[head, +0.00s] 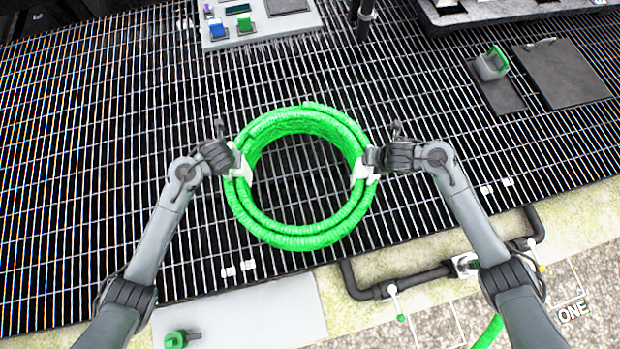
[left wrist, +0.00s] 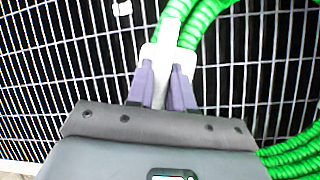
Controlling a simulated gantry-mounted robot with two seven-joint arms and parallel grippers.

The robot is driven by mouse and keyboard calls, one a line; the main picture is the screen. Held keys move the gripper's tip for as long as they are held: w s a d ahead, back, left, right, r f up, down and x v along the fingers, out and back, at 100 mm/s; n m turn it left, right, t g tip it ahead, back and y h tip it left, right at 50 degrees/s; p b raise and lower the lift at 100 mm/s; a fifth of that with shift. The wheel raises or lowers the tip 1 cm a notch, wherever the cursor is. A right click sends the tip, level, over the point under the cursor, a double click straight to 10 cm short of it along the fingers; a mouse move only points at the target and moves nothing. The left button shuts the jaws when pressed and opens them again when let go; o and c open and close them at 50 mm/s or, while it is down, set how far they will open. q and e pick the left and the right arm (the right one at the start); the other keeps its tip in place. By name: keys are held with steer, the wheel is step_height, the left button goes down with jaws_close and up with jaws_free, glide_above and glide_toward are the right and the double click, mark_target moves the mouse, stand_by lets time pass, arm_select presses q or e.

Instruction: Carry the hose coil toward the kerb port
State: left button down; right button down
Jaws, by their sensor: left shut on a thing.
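The green hose coil (head: 300,235) is a round, ribbed ring in the middle of the head view, above or on the grating; its height is unclear. My left gripper (head: 240,166) is at a white tab on the coil's left side. In the left wrist view its purple fingers (left wrist: 163,90) are shut on that white tab (left wrist: 165,58), with green hose (left wrist: 200,25) beyond. My right gripper (head: 368,166) is at a matching white tab on the right side; its finger gap is hidden. A dark pipe with a pale fitting (head: 467,265) runs along the kerb; I cannot tell which part is the port.
Dark grating (head: 120,180) covers most of the floor. A panel with coloured blocks (head: 245,22) is at the top, near a dark post (head: 365,20). A grey-and-green item (head: 491,64) stands upper right. A pale plate (head: 250,318) and green fitting (head: 178,339) lie at the bottom.

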arm_select(q)
steer(key=shift+f, duration=0.35)
arm_select(e)
steer(key=shift+f, duration=0.35)
arm_select(q)
steer(key=c, duration=1.4)
jaws_free()
arm_select(e)
steer(key=c, duration=1.4)
jaws_free()
arm_select(q)
steer(key=o, duration=0.4)
steer(key=shift+w, duration=0.1)
arm_select(e)
steer(key=o, duration=0.4)
arm_select(q)
steer(key=shift+s+d+r, duration=0.2)
steer(key=shift+r, duration=0.3)
arm_select(e)
steer(key=shift+r, duration=0.1)
arm_select(q)
steer(key=v, duration=1.1)
arm_select(e)
steer(key=v, duration=1.1)
steer(key=shift+s+r, duration=0.15)
steer(key=shift+r, duration=0.2)
